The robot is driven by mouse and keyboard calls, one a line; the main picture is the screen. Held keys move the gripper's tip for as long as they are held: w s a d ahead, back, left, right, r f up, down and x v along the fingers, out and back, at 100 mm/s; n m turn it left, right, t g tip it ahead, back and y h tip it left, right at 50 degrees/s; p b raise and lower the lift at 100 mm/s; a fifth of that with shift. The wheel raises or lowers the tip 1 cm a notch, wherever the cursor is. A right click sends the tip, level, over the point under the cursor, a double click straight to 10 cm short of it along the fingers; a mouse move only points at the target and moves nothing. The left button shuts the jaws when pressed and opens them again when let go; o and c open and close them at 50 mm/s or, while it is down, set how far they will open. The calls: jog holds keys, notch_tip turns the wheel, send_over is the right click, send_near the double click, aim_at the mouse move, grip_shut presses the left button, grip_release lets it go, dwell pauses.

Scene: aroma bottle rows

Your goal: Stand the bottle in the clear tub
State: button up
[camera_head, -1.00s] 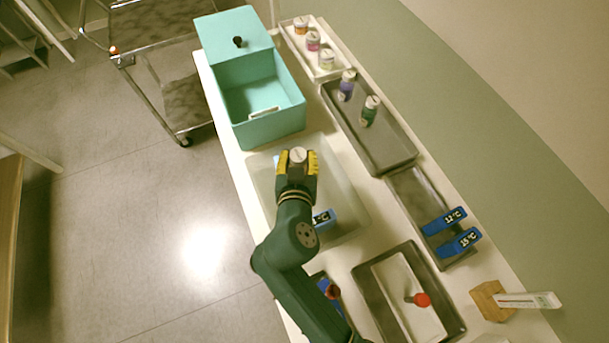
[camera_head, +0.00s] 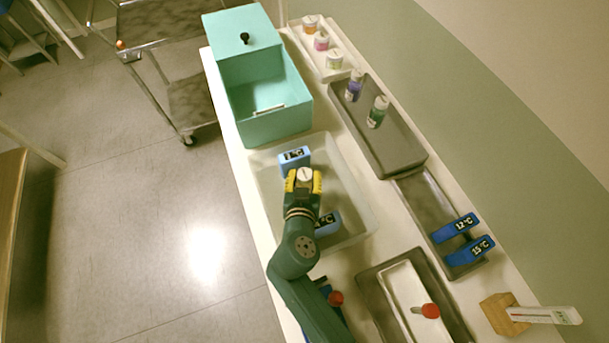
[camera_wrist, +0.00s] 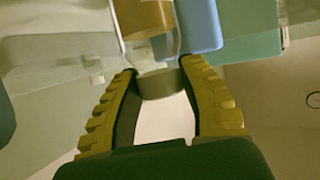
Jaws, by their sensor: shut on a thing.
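The clear tub (camera_head: 361,206) stands on the white bench in the head view, with two blue temperature-marked blocks in it, one at the far end (camera_head: 295,157) and one nearer (camera_head: 328,223). My gripper (camera_head: 304,181) is over the tub, between these blocks, with its yellow fingers shut on the bottle. The bottle's pale cap (camera_head: 305,174) faces up in the head view; its body is hidden there. In the wrist view the bottle (camera_wrist: 163,115) sits between the fingers, beside a blue block (camera_wrist: 199,25). I cannot tell whether the bottle touches the tub floor.
A teal box (camera_head: 276,125) stands beyond the tub. To the right are a grey tray (camera_head: 390,145) with two bottles, a white tray (camera_head: 341,73) with three bottles, and a tray (camera_head: 418,192) with blue blocks. A wooden block with a thermometer (camera_head: 507,314) stands near right.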

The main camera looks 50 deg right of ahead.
jog(key=o, duration=1.2)
jog(key=shift+c, duration=0.2)
jog(key=shift+s+a+r+p, duration=0.1)
jog(key=shift+a+r+p, duration=0.1)
jog(key=shift+p, duration=0.15)
jog(key=p+v, duration=0.1)
jog(key=v, duration=1.1)
jog(key=w+a+r+n+t+y, duration=0.1)
jog(key=w+a+r+t+y, duration=0.15)
jog(key=w+r, duration=0.4)
jog(key=w+a+r+n+t+y, duration=0.1)
jog(key=w+r+n+t, duration=0.15)
jog(key=r, duration=0.75)
jog(key=s+a+r+n+t+y, duration=0.1)
jog(key=a+r+n+t+y, duration=0.2)
jog(key=r, duration=0.8)
jog(key=a+r+n+t+y, duration=0.4)
jog(key=r+t, duration=0.2)
jog(key=r, duration=0.6)
jog(key=shift+s, duration=0.4)
